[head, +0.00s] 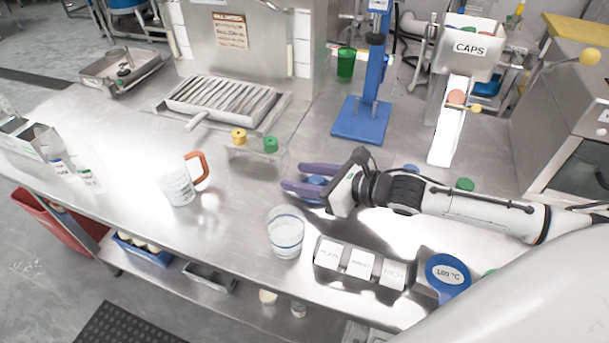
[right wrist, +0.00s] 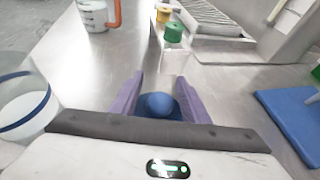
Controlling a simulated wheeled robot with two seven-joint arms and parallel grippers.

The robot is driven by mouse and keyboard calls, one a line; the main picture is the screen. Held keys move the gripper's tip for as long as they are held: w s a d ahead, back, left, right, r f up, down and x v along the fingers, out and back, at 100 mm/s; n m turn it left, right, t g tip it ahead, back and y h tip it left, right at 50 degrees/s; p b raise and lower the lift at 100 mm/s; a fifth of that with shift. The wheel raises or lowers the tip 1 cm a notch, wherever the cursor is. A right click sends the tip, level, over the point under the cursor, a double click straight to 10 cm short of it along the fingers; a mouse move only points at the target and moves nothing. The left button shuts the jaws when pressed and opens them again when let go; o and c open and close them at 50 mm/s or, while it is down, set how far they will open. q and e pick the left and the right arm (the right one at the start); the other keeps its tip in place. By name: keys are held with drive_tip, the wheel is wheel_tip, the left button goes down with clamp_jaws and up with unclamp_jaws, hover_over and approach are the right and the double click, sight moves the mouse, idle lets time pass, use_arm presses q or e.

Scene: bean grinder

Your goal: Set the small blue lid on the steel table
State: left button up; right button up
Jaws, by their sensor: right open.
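The small blue lid (head: 317,181), with a round knob, is at the middle of the steel table (head: 235,225). In the right wrist view the lid (right wrist: 158,104) sits between the two purple fingers. My right gripper (head: 292,177) is open, low over the table, with one finger on each side of the lid. The fingers hide part of the lid's rim, and I cannot tell whether its underside touches the table. My left gripper is not in view.
A clear cup with a blue band (head: 286,232) stands close in front of the right gripper. An orange-handled jug (head: 180,187) is left. A clear stand with yellow and green caps (head: 270,145) and a blue press base (head: 361,120) are behind. Labelled blocks (head: 360,263) lie in front.

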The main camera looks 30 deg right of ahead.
sight(318, 180)
drive_tip(key=shift+s+r, duration=0.1)
drive_tip(key=shift+s+d, duration=0.2)
drive_tip(key=shift+s, duration=0.05)
drive_tip(key=v, duration=0.8)
drive_tip(key=shift+s+r+p, duration=0.15)
drive_tip(key=shift+r+p, duration=0.1)
drive_tip(key=shift+p, duration=0.05)
drive_tip(key=shift+p+v, duration=0.55)
drive_tip(key=shift+v, duration=0.9)
